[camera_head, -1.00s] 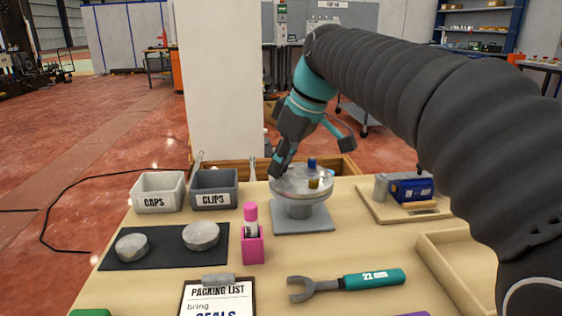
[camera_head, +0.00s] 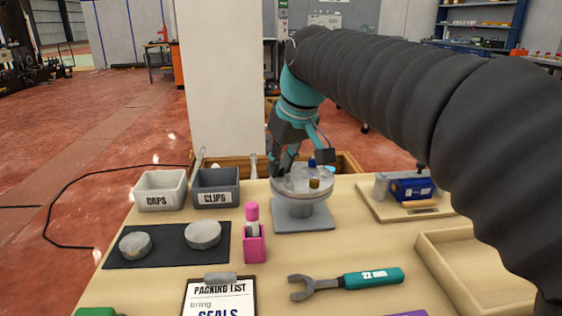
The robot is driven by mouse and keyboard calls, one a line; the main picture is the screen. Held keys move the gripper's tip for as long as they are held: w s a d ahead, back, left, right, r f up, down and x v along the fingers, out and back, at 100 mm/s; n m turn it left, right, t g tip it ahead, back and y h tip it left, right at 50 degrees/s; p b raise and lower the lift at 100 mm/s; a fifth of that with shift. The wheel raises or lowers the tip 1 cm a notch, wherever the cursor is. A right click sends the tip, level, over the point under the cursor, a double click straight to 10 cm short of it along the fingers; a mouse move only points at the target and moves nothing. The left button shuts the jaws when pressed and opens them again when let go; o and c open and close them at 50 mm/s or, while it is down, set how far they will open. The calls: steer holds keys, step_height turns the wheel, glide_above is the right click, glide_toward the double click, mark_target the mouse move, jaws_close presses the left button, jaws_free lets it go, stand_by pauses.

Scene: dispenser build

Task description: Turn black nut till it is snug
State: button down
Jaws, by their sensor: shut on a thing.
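My gripper (camera_head: 283,168) is at the left rear of the round grey plate (camera_head: 303,190), with its fingers pointing down. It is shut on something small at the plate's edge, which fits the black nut. The nut itself is hidden by the dark fingers, and I cannot tell how far it is threaded. The plate sits on a short post over a square grey base (camera_head: 316,220). A blue fitting (camera_head: 311,162) and a brass fitting (camera_head: 314,183) stand on the plate, right of my fingers.
Caps bin (camera_head: 160,205) and clips bin (camera_head: 215,198) stand left of the plate. A pink holder (camera_head: 254,245) with a marker is in front. A 22 mm wrench (camera_head: 345,283) lies nearer. A board with a blue device (camera_head: 411,190) and an empty tray (camera_head: 440,252) are right.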

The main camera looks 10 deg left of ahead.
steer(key=c, duration=1.1)
jaws_free()
steer(key=v, duration=1.2)
steer(key=shift+s, duration=0.2)
